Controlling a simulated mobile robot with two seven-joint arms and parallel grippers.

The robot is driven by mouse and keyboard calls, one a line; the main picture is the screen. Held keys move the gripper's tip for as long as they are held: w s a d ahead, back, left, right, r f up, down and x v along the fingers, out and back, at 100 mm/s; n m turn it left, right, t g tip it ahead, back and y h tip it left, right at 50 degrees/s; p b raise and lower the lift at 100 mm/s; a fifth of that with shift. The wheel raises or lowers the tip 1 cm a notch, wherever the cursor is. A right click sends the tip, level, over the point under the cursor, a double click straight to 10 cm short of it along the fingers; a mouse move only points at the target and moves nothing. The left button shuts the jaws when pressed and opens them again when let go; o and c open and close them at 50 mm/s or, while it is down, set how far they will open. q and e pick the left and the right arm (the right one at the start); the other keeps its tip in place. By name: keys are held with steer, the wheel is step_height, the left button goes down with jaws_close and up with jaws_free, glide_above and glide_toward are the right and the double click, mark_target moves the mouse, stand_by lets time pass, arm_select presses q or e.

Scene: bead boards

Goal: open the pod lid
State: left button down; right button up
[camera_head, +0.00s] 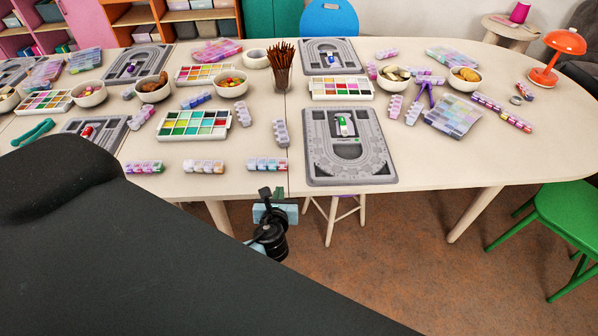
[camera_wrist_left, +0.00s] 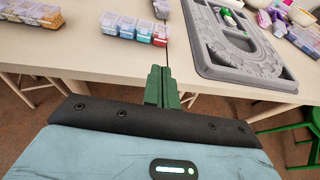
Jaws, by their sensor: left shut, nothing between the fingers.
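My left gripper (camera_head: 265,194) is at the table's front edge, just in front of a pod strip (camera_head: 267,164) of small clear-lidded compartments. The wrist view shows its dark green fingers (camera_wrist_left: 161,72) together and empty, apart from the strip. The strip's compartments, purple, blue, teal and red, also show in the wrist view (camera_wrist_left: 135,28), to the upper left of the fingers. Its lids look down, but they are too small to tell for sure. Two similar strips lie to its left along the front edge (camera_head: 204,167) (camera_head: 145,167). My right gripper is not in view.
A grey bead board (camera_head: 350,172) lies right of the strip; it also shows in the wrist view (camera_wrist_left: 235,65). Another strip (camera_head: 281,133) stands behind. A palette of coloured beads (camera_head: 193,136) and bowls sit farther back. Table between the front strips is clear.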

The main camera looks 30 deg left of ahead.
mark_target(283, 170)
arm_select(q)
steer(key=shift+a, duration=0.1)
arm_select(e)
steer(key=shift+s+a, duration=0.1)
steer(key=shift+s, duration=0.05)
